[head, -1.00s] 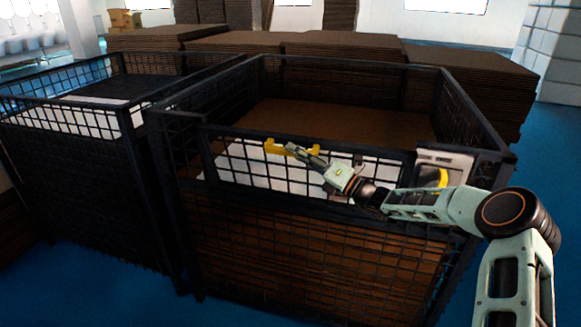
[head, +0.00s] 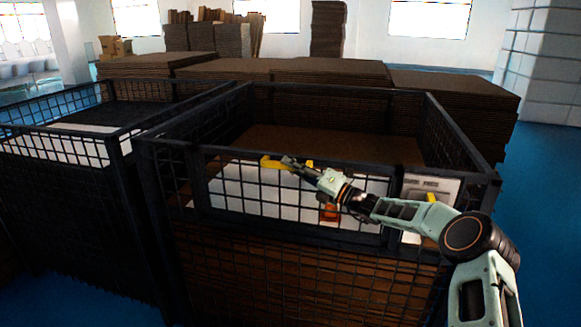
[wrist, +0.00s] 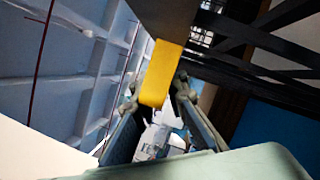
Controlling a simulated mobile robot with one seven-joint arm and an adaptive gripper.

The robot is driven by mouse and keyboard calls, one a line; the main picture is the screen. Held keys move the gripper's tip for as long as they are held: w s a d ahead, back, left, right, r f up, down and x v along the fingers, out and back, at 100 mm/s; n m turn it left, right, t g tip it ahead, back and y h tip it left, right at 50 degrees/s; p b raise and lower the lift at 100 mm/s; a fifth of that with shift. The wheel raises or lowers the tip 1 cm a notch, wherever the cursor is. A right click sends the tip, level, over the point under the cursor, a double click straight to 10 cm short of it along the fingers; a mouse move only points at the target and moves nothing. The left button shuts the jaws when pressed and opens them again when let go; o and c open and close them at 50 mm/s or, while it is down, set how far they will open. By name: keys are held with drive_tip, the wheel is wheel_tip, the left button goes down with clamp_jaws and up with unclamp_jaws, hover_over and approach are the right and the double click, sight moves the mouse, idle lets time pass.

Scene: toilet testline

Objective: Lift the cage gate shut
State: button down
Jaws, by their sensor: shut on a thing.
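The cage gate (head: 300,205) is the dark mesh panel in the upper front of the near cage. In the head view it stands close to upright, its top bar roughly level with the cage's front rim (head: 165,142). Whether it is fully flush or latched I cannot tell. A yellow handle (head: 270,162) sits at the gate's top edge. My gripper (head: 289,162) is shut on this handle, reaching in from the right. In the wrist view the yellow handle (wrist: 161,75) lies between my two fingers (wrist: 157,100).
Brown cardboard sheets (head: 330,142) fill part of the cage. A white sign (head: 440,188) is at its front right. A second cage (head: 65,110) stands close on the left. Cardboard stacks (head: 450,95) stand behind. Blue floor (head: 550,170) is open on the right.

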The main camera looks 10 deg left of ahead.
drive_tip(key=c, duration=1.9)
unclamp_jaws()
drive_tip(key=shift+w+f, duration=0.1)
drive_tip(key=shift+f, duration=0.05)
drive_tip(key=shift+c, duration=0.2)
drive_tip(key=shift+d, duration=0.1)
drive_tip(key=v, duration=1.2)
